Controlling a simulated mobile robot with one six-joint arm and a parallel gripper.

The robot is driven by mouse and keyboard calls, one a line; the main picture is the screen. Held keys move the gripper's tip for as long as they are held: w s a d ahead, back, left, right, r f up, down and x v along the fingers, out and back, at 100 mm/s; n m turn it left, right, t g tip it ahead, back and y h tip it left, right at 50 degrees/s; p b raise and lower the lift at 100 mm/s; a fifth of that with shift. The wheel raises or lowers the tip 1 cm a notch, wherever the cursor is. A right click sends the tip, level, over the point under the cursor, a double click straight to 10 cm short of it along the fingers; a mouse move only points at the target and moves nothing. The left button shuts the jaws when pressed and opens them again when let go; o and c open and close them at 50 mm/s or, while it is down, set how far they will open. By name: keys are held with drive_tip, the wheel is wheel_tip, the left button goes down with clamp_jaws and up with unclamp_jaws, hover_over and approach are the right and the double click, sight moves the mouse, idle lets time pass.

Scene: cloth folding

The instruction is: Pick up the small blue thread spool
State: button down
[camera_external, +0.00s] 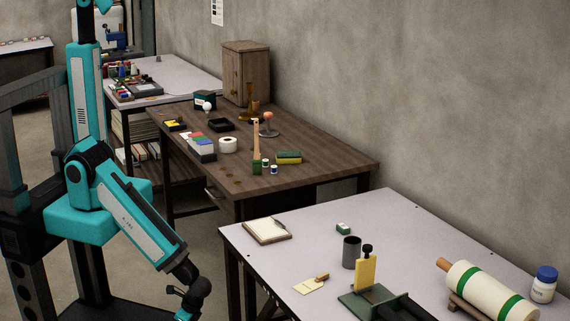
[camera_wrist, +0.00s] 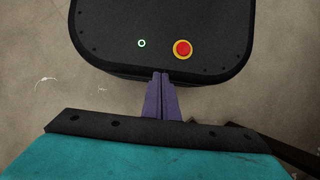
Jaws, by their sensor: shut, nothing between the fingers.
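Two small spool-like things stand on the brown wooden table, near its front edge in the external view. The right one looks blue with a pale top and is probably the blue thread spool (camera_external: 274,169); the other spool (camera_external: 265,162) is darker, its colour too small to tell. My gripper (camera_wrist: 161,76) shows in the wrist view with its two fingers together and nothing between them. It points down over my own base, far from the spools. In the external view my arm hangs low at the bottom left, and the fingertips cannot be made out there.
A white tape roll (camera_external: 228,145) is further left.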

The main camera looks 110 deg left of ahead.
drive_tip(key=c, duration=2.5)
unclamp_jaws()
drive_tip(key=o, duration=0.5)
